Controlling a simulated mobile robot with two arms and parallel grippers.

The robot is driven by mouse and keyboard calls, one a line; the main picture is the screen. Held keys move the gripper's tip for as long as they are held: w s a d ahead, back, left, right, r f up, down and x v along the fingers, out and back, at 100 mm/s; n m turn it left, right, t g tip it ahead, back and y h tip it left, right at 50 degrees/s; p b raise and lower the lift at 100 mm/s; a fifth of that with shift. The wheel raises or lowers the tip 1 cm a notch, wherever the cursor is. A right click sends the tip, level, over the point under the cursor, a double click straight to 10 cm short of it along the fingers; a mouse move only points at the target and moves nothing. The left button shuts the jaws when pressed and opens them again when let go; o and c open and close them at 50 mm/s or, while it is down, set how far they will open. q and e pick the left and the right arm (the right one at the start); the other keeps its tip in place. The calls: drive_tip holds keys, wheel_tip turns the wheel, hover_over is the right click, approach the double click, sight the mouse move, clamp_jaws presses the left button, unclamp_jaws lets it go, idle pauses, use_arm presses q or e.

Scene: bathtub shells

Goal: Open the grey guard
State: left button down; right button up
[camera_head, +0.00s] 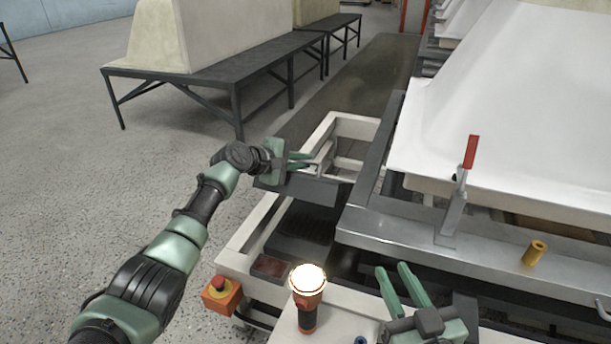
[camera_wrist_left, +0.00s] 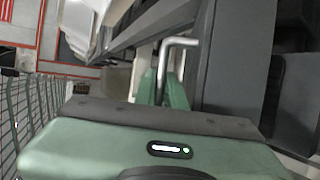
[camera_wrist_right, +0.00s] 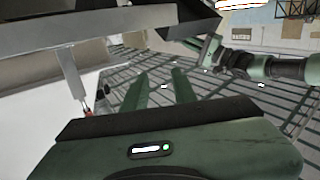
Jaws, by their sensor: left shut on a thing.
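The grey guard (camera_head: 318,190) appears as a dark grey panel at the end of the white frame, in the middle of the head view. A bent metal handle (camera_wrist_left: 180,42) stands out by a grey panel (camera_wrist_left: 235,60) in the left wrist view. My left gripper (camera_head: 305,160) is shut on this handle, which also shows in the head view (camera_head: 325,153); its green fingers (camera_wrist_left: 163,78) partly hide it. My right gripper (camera_head: 396,270) is at the lower right of the head view. Its fingers (camera_wrist_right: 160,76) are apart with nothing between them.
A red-handled toggle clamp (camera_head: 468,153) and a yellow cylinder (camera_head: 535,252) stand on the metal frame edge under the white shell (camera_head: 520,100). A lit lamp (camera_head: 308,285) and an emergency stop (camera_head: 221,292) are in front. Bare floor lies left.

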drive_tip(key=w+a+f+n+g, duration=0.1)
drive_tip(key=w+a+n, duration=0.1)
drive_tip(key=n, duration=0.1)
drive_tip(key=w+a+f+n+g, duration=0.1)
drive_tip(key=w+a+n, duration=0.1)
drive_tip(key=n, duration=0.1)
drive_tip(key=w+a+f+n+g, duration=0.1)
drive_tip(key=w+a+n, duration=0.1)
drive_tip(key=w+n, duration=0.1)
drive_tip(key=shift+a+f, duration=0.1)
drive_tip(key=shift+f, duration=0.05)
clamp_jaws()
drive_tip(key=w+a+n+g+h, duration=0.1)
drive_tip(key=w+a+n+h, duration=0.4)
drive_tip(key=n, duration=0.5)
drive_tip(key=w+a+n+h, duration=0.3)
drive_tip(key=a+n, duration=0.3)
drive_tip(key=n, duration=0.4)
drive_tip(key=x, duration=0.9)
drive_tip(key=shift+w+h, duration=0.2)
drive_tip(key=shift+h, duration=0.1)
